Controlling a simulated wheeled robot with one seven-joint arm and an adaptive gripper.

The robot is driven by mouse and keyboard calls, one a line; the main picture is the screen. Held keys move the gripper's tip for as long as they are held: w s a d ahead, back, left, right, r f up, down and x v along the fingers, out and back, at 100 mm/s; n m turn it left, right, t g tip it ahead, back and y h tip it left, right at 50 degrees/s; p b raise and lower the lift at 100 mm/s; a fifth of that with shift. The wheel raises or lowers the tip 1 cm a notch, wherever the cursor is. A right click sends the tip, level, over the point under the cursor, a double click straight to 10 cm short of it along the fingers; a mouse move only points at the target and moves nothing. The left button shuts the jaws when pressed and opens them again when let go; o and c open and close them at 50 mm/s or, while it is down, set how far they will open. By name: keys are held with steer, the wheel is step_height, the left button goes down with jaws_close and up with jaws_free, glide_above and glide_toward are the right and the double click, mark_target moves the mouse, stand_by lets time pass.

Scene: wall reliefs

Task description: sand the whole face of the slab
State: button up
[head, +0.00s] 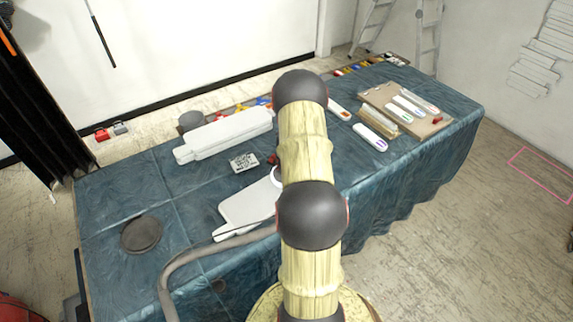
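Two pale pieces lie on the blue cloth-covered table (190,270), and I cannot tell which one is the slab. One is a long white block (228,133) with a short tab at its left end, towards the back. The other is a flat, light grey-white piece (248,207) in front of it, partly hidden by my arm. A rounded white edge and a small red spot show close beside my arm, too covered to name. My arm rises through the middle of the view and hides part of the table. My gripper does not show.
A wooden board (422,127) with several hand tools lies at the right. A white-handled tool (370,137) lies beside it. A dark round disc (141,234) lies at the left and a small black-and-white box (243,162) in the middle. A ladder (428,30) stands behind.

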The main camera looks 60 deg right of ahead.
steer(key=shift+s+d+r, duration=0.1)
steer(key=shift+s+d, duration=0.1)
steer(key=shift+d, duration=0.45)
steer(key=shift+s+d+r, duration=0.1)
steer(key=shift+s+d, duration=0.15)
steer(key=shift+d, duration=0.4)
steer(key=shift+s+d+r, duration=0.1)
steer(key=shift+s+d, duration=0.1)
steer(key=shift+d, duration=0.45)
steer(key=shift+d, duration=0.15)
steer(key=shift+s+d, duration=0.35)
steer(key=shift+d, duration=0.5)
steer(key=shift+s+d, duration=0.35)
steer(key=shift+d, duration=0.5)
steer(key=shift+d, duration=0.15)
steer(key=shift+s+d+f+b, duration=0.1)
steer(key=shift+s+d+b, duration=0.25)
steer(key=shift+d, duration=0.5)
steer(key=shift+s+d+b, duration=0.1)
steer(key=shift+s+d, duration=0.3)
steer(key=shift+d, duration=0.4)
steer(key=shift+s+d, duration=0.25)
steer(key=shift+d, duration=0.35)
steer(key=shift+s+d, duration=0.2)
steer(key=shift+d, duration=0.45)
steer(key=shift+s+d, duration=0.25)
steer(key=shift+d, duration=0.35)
